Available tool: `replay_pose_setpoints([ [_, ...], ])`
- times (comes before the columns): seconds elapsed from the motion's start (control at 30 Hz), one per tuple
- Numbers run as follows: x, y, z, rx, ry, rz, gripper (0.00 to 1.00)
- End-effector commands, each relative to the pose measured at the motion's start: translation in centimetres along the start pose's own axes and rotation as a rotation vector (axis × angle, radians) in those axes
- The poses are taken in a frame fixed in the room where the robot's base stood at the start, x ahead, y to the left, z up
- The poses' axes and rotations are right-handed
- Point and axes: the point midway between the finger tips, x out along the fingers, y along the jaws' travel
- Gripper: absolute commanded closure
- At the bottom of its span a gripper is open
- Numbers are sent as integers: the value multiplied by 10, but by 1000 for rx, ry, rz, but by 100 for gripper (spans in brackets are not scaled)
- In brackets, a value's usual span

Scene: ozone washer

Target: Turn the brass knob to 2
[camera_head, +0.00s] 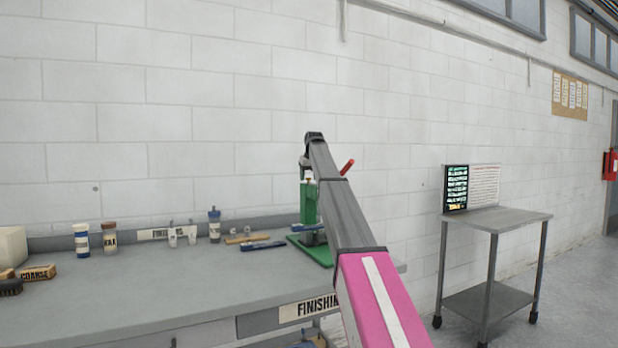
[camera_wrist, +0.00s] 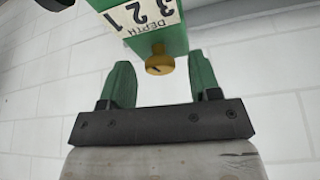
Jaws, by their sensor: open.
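The brass knob (camera_wrist: 159,64) sits at the lower end of a green machine body (camera_wrist: 176,38) in the wrist view. A dark mark shows on the knob's face; which number it points to I cannot tell. A white label (camera_wrist: 138,16) beside it reads DEPTH with 1, 2 and 3, upside down in this view. My gripper (camera_wrist: 160,74) is open, its green fingers on either side of the knob with gaps, apparently not touching. In the head view the green machine (camera_head: 309,205) stands on the bench, partly behind my arm; the knob cannot be made out clearly there.
The grey bench (camera_head: 150,295) holds bottles (camera_head: 81,240), a COARSE block (camera_head: 37,272) and brushes (camera_head: 262,245) left of the machine. A red lever (camera_head: 347,167) juts right of my arm. A steel cart (camera_head: 500,222) with a screen stands right. The block wall is behind.

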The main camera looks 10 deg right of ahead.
Motion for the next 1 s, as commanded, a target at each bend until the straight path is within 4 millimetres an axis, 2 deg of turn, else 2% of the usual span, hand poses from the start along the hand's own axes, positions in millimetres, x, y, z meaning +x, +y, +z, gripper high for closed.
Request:
replay_pose_setpoints([
  [0.07,0,0,0,0,0,0,43],
  [0.17,0,0,0,0,0,0,73],
  [0.2,0,0,0,0,0,0,86],
  [0.23,0,0,0,0,0,0,92],
  [0.43,-1,0,0,18,-1,8,92],
  [0.8,-1,-2,0,230,-1,96,92],
  [1.0,-1,-2,0,243,0,102,92],
])
